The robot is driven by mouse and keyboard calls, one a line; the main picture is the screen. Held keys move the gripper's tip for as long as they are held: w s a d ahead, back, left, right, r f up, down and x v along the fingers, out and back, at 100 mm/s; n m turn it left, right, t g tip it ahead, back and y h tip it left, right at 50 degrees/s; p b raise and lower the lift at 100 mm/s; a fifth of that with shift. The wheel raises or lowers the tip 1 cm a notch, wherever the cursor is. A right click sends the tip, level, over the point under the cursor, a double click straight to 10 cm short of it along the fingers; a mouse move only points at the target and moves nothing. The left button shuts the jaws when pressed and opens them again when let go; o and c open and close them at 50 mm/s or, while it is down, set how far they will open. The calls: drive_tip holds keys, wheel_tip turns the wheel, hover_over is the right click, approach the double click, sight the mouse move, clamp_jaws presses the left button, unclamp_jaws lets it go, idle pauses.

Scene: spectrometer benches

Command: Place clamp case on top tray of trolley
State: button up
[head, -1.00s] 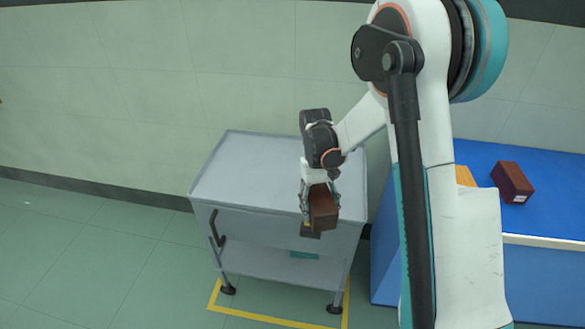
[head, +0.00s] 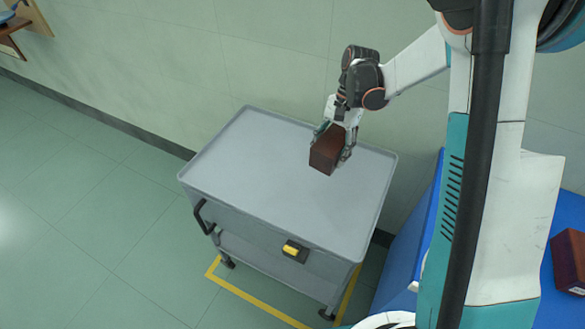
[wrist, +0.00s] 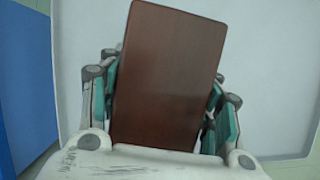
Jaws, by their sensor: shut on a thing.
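My gripper (head: 334,137) is shut on a brown box-shaped case (head: 326,152), which I take to be the clamp case. The case also fills the middle of the wrist view (wrist: 168,75), between the teal finger pads. In the head view the case appears over the right part of the grey trolley's top tray (head: 270,180). I cannot tell whether its underside touches the tray. The tray is otherwise bare and has a low raised rim.
A black-and-yellow item (head: 294,251) shows at the trolley's front, below the top tray. A blue bench (head: 560,215) stands at the right with another dark red-brown box (head: 570,262). Yellow floor tape (head: 262,300) borders the trolley. The wall is behind it.

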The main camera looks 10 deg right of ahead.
drive_tip(key=w+a+r+m+t+y, duration=0.1)
drive_tip(key=a+r+m+t, duration=0.15)
drive_tip(key=m, duration=0.35)
drive_tip(key=w+a+r+m+t, duration=0.1)
drive_tip(key=r+m+t, duration=0.1)
drive_tip(key=r+m, duration=0.35)
drive_tip(key=m+t+b, duration=0.1)
drive_tip(key=m+b, duration=0.4)
drive_tip(key=b, duration=0.2)
approach(307, 176)
drive_tip(key=x, duration=0.6)
drive_tip(key=shift+s+a, duration=0.1)
drive_tip(key=shift+a, duration=0.05)
drive_tip(key=o, duration=1.3)
drive_tip(key=shift+f, duration=0.1)
